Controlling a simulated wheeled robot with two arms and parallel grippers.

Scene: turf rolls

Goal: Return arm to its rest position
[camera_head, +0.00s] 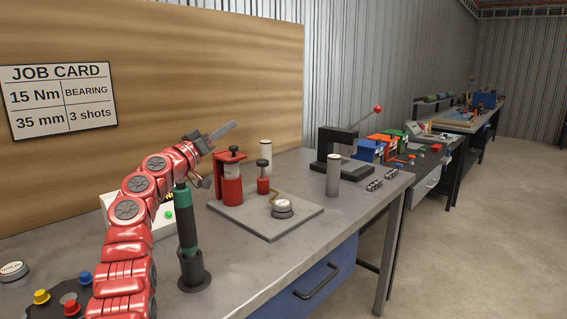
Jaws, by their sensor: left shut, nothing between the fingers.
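My red left arm reaches up from the lower left of the head view and bends to the right. Its gripper (226,130) is shut and empty, raised above the bench and pointing right and slightly up. It is above and left of the red cylinder fixture (231,185), with no visible contact. A green and black upright tool (187,232) stands on a round dark base just under the gripper's wrist; I cannot tell whether they touch. My right gripper is not in view.
The grey workbench (345,215) holds a plate (245,218), a silver cylinder (333,175) and a black press (345,150). A white box (115,207) is partly behind my arm. Coloured knobs (41,297) lie lower left. A job card (58,97) hangs on the wooden board. Floor is clear at right.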

